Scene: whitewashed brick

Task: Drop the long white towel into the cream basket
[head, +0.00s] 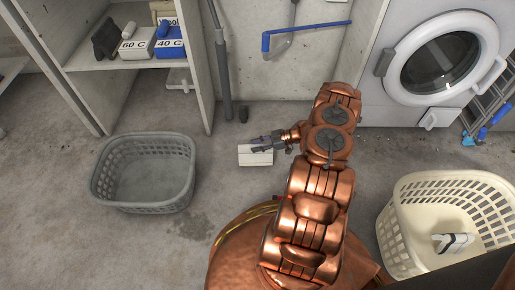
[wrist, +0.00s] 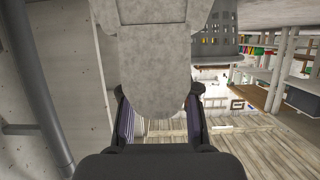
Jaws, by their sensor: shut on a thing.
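My gripper (head: 260,144) is in the middle of the head view, left of my arm, shut on the long white towel (head: 256,158). The towel shows as a small pale rectangle with a thin dark line below the fingers. In the wrist view a long pale-grey piece (wrist: 155,55), apparently the towel in shade, runs from the top edge down between the two fingers (wrist: 156,108). The cream basket (head: 392,236) stands at the lower right, well apart from my gripper. A white item with black marks (head: 453,243) lies inside it.
An empty grey basket (head: 145,208) stands on the floor at left. A shelf unit (head: 190,80) holds labelled boxes (head: 170,48) behind it. A washing machine (head: 400,95) stands at the back right. A drying rack (head: 488,105) is beside it.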

